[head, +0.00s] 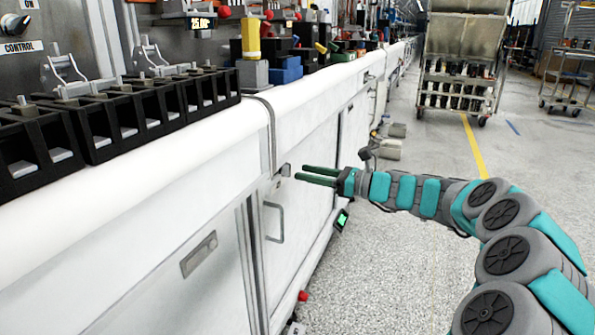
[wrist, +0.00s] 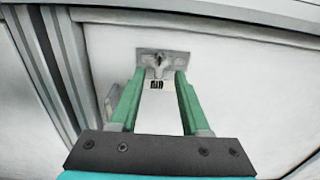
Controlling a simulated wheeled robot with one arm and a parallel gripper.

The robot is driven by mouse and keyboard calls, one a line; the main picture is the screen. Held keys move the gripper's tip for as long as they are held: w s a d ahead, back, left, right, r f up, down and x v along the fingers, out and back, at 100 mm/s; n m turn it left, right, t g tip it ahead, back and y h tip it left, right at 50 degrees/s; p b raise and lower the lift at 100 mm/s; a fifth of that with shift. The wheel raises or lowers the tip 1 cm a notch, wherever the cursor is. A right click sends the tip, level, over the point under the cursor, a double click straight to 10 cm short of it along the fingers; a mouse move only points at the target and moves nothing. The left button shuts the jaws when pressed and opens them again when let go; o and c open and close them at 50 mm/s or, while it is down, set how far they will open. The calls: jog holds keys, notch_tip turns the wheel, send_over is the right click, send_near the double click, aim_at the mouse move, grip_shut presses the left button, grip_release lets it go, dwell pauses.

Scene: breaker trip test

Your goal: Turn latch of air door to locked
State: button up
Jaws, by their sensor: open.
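The latch is a small metal plate with a raised knob on the white cabinet front. It shows in the head view (head: 284,170), just left of my gripper's tips, and in the wrist view (wrist: 159,60) straight ahead. My gripper (head: 300,175) has two green fingers, which also show in the wrist view (wrist: 160,82). The fingers are apart, pointing at the latch, with the knob between their tips in the picture. I cannot tell whether they touch it. The air door (head: 300,220) is a white panel and appears closed. The latch's turn position is too small to read.
A bent metal handle (head: 274,222) sits on the panel below the latch. A cable (head: 270,130) hangs over the bench edge above. Black trays (head: 110,122) stand on the white bench. A wheeled rack (head: 462,65) stands farther back. The floor at right is mostly clear.

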aim_at(290, 170)
jog(key=shift+x, duration=1.7)
grip_shut()
